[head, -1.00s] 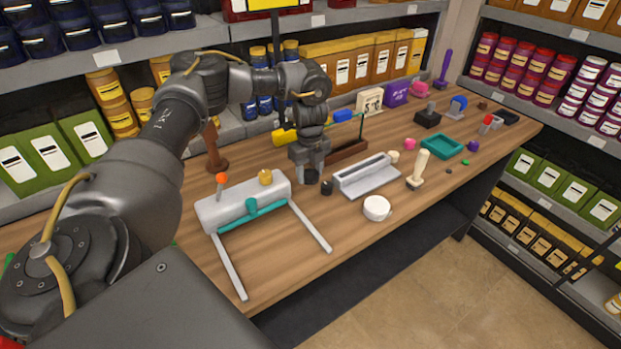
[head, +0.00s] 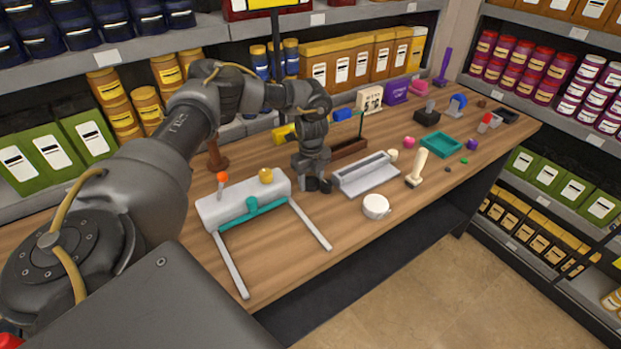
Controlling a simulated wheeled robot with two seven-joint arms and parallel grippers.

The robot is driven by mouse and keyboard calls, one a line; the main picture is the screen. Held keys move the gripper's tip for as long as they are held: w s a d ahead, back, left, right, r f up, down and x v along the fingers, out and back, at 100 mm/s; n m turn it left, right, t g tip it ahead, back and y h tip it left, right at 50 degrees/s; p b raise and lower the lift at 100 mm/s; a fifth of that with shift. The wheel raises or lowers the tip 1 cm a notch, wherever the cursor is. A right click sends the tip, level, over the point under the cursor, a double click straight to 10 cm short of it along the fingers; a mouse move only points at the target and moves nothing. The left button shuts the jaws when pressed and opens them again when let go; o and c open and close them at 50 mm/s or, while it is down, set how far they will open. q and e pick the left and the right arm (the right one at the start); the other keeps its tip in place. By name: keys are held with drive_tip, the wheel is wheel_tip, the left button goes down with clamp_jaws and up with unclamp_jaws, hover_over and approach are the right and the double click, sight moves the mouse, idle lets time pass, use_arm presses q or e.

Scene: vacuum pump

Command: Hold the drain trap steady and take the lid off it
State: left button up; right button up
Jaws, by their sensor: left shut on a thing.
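A small dark cylinder (head: 325,186), which I take to be the drain trap, stands on the wooden table between the white press-like device and the grey tray. My left gripper (head: 316,184) reaches down to it from above and behind and is shut on it. The fingers cover part of it. I cannot make out a separate lid or where it meets the body. My right gripper is not in view.
The white device (head: 240,199) with a teal bar and two long legs lies to the left. The grey tray (head: 366,174), a white cup (head: 376,206) and a cream-handled tool (head: 417,168) are to the right.

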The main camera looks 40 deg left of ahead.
sight(311, 181)
use_arm(q)
drive_tip(key=o, duration=1.1)
drive_tip(key=shift+f, duration=0.1)
drive_tip(key=shift+r, duration=0.25)
drive_tip(key=shift+w+r, duration=0.1)
drive_tip(key=shift+r, duration=0.2)
drive_tip(key=shift+r+b, duration=0.6)
drive_tip(key=shift+r, duration=5.1)
